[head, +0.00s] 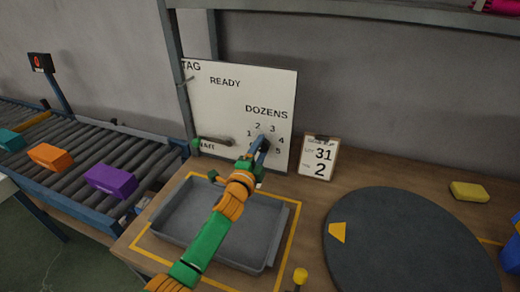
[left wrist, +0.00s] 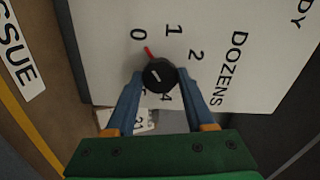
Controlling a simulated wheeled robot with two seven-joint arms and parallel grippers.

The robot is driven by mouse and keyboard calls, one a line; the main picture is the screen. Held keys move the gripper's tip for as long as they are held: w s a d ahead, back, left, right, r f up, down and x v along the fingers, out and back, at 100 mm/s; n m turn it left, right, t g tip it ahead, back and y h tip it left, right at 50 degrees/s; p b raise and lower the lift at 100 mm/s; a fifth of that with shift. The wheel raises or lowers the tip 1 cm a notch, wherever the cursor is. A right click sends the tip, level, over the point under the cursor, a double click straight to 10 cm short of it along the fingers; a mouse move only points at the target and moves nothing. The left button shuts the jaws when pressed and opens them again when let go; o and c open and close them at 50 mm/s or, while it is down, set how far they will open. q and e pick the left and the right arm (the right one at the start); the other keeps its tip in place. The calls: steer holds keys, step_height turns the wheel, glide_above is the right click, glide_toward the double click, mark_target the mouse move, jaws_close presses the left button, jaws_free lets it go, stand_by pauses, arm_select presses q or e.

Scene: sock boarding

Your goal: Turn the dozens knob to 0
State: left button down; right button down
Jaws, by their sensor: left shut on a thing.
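The dozens knob (left wrist: 160,75) is a round black knob on a white panel (head: 229,103). In the left wrist view a red pointer mark at its rim is directed toward the printed 0, left of the 1. My left gripper (head: 259,146) is shut on the knob, and the left wrist view shows one blue finger (left wrist: 160,88) on each side of it. In the head view the fingers cover the knob and its pointer, while numbers 1 to 5 show around them. I cannot make out my right gripper.
A grey tray (head: 276,252) lies below the panel. A clipboard card (head: 317,158) reading 31 and 2 stands right of it. A dark round disc (head: 410,245) and a yellow block (head: 469,191) are at right. A roller conveyor (head: 75,166) with colored blocks is at left.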

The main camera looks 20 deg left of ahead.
arm_select(q)
steer(key=shift+r, duration=0.1)
stand_by(0.4)
steer(key=c, duration=0.7)
jaws_free()
steer(key=o, duration=0.4)
steer(key=shift+w+d, duration=0.1)
steer(key=shift+d, duration=0.05)
steer(key=shift+s, duration=0.5)
steer(key=s, duration=0.6)
steer(key=shift+p, duration=0.4)
